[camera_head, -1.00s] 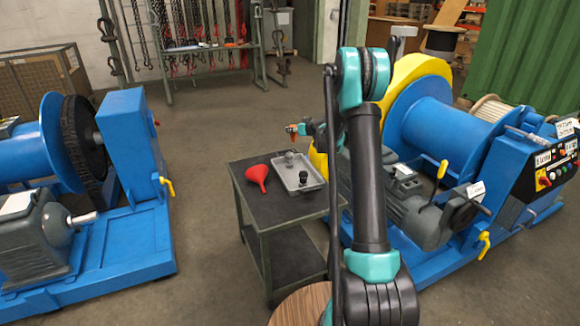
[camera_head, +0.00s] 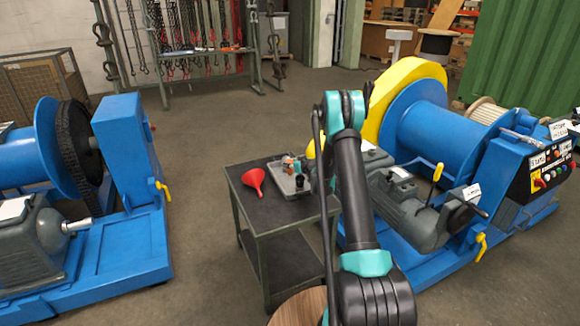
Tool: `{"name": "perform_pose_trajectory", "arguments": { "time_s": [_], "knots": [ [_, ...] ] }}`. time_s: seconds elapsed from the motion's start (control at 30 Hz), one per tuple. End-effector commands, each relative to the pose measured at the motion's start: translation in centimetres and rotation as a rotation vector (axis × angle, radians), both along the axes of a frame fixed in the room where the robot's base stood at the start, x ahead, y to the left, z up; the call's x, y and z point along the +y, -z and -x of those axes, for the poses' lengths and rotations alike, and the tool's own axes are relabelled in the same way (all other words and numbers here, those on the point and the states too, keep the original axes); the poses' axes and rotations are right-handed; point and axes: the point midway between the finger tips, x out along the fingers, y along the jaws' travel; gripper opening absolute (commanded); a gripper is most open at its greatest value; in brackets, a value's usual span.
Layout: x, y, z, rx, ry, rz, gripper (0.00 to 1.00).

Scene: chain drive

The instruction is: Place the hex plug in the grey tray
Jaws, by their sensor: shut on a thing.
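The grey tray (camera_head: 285,189) lies on top of the dark cart, left of my arm. I cannot tell whether the piece touches the tray floor. A small black part (camera_head: 299,181) stands in the near right of the tray.
A red funnel (camera_head: 255,180) lies on the cart (camera_head: 262,211), left of the tray. A blue winch machine (camera_head: 425,125) with a grey motor stands close on the right. Another blue machine (camera_head: 125,150) stands at the left. Floor between the left machine and cart is clear.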

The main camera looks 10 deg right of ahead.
Motion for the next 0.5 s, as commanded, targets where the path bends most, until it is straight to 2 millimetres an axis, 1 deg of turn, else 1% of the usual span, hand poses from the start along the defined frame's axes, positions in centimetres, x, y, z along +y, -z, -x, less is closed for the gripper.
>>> {"name": "perform_pose_trajectory", "arguments": {
  "time_s": [0.03,0.1,0.43,0.47,0.5],
  "knots": [
    [0.0,0.6,0.01,0.0,0.0,0.0,0.03],
    [0.0,0.92,0.03,0.0,0.0,0.0,0.03],
    [0.0,1.19,0.02,0.0,0.0,0.0,0.03],
    [0.0,1.14,0.02,0.0,0.0,0.0,0.34],
    [0.0,1.13,0.03,0.0,0.0,0.0,0.39]
  ]
}}
